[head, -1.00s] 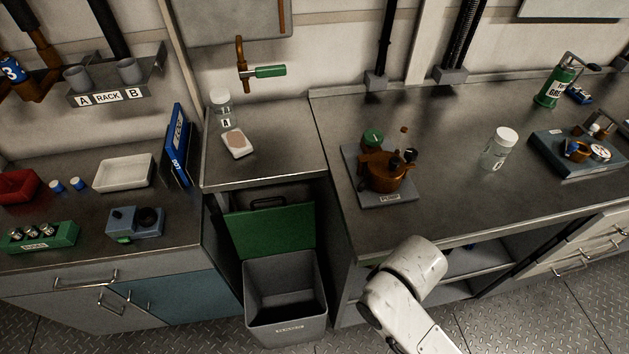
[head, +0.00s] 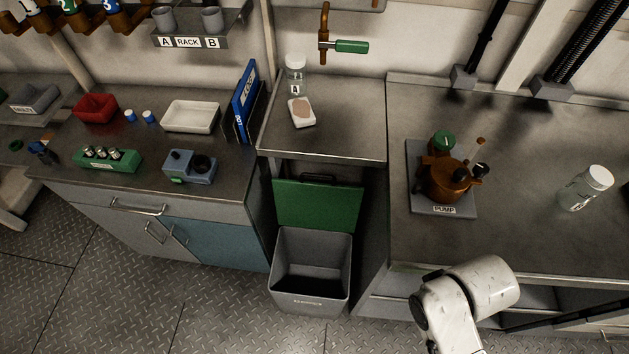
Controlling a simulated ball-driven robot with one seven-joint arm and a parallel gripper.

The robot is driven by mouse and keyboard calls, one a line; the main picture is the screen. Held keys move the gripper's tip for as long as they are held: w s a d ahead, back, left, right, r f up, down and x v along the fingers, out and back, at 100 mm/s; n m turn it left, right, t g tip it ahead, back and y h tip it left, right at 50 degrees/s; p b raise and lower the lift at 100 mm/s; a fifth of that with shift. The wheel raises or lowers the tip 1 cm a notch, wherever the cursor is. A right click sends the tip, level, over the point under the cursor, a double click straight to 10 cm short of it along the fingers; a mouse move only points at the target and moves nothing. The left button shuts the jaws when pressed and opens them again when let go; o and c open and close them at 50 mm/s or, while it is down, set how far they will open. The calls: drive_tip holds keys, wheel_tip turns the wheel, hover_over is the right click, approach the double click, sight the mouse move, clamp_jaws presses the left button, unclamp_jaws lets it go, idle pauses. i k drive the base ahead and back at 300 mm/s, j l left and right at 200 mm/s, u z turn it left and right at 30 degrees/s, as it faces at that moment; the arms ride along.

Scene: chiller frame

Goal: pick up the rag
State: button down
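I cannot make out a rag for certain. A small white dish (head: 293,121) with a flat beige-pink pad (head: 301,107) in it lies on the raised middle counter (head: 340,137); I cannot tell whether this pad is cloth. My gripper is out of view. Only a white, scuffed part of my arm shows at the lower right, in front of the right counter.
A clear jar (head: 296,75) stands behind the dish, below a tap (head: 343,45). An open grey bin (head: 312,270) stands below. The right counter holds a brown pump (head: 447,180) and a white-capped jar (head: 584,188). Left are a white tray (head: 190,128) and red bin (head: 97,109).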

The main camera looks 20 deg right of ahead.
sight(300, 109)
drive_tip(key=u, duration=0.55)
drive_tip(key=i+l+u, duration=0.1)
drive_tip(key=u, duration=0.4)
drive_tip(key=l+u, duration=0.1)
drive_tip(key=u, duration=0.95)
drive_tip(key=l+u, duration=0.15)
drive_tip(key=u, duration=0.4)
drive_tip(key=l+u, duration=0.1)
drive_tip(key=u, duration=0.95)
drive_tip(key=k+l+u, duration=0.1)
drive_tip(key=u, duration=0.45)
drive_tip(key=k+l+z, duration=0.15)
drive_tip(key=z, duration=0.4)
drive_tip(key=l+z, duration=0.1)
drive_tip(key=z, duration=0.35)
drive_tip(key=k+z, duration=0.1)
drive_tip(key=z, duration=0.3)
drive_tip(key=l+z, duration=0.1)
drive_tip(key=z, duration=0.35)
drive_tip(key=l+z, duration=0.1)
drive_tip(key=z, duration=0.7)
